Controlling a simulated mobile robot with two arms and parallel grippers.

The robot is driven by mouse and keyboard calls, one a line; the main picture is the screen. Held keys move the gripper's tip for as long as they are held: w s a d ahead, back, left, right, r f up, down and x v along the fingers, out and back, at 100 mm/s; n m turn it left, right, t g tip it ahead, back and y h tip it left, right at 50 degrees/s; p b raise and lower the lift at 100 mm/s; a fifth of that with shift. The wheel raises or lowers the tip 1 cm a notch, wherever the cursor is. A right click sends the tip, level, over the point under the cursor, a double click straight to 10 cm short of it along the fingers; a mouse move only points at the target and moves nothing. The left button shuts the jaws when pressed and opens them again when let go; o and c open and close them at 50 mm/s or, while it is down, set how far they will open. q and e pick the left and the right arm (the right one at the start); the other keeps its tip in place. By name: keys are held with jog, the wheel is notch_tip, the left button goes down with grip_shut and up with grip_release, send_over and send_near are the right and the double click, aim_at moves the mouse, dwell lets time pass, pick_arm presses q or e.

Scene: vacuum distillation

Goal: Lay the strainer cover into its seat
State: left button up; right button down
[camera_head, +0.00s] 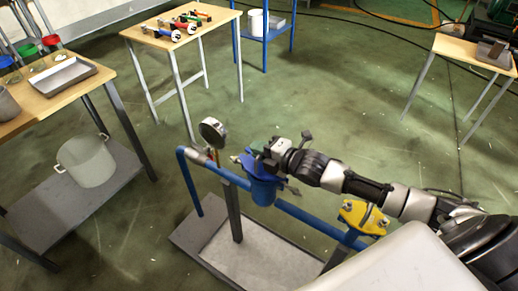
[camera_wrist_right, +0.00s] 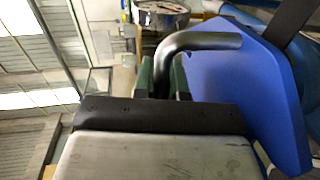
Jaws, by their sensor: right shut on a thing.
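My right gripper (camera_head: 266,157) is at the blue strainer (camera_head: 262,193) on the blue pipe run. In the right wrist view its green-padded fingers (camera_wrist_right: 163,78) are shut on the dark bent handle (camera_wrist_right: 205,41) of the strainer cover. The cover is a flat blue plate with angled corners (camera_wrist_right: 245,90), and it looks steeply tilted in that view. In the head view only blue edges of the cover (camera_head: 247,162) show beside the gripper, over the strainer. The gripper hides the seat, so I cannot tell whether the cover touches it. My left gripper is not in view.
A round gauge (camera_head: 213,130) stands on the pipe (camera_head: 310,219) left of the strainer. A yellow fitting (camera_head: 363,217) is on the pipe to the right. A grey tray (camera_head: 250,262) lies below. Tables with tools (camera_head: 180,30) and trays stand farther off, with clear floor between.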

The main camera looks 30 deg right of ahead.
jog(key=shift+w+r+p, duration=0.1)
jog(key=shift+r+p, duration=0.1)
jog(key=shift+p, duration=0.15)
dwell(0.7)
jog(key=shift+f+b, duration=0.6)
jog(key=shift+f, duration=0.3)
dwell(0.3)
jog(key=c, duration=1.1)
grip_release()
jog(key=shift+f, duration=0.25)
jog(key=v, duration=1.1)
jog(key=shift+a+r, duration=0.1)
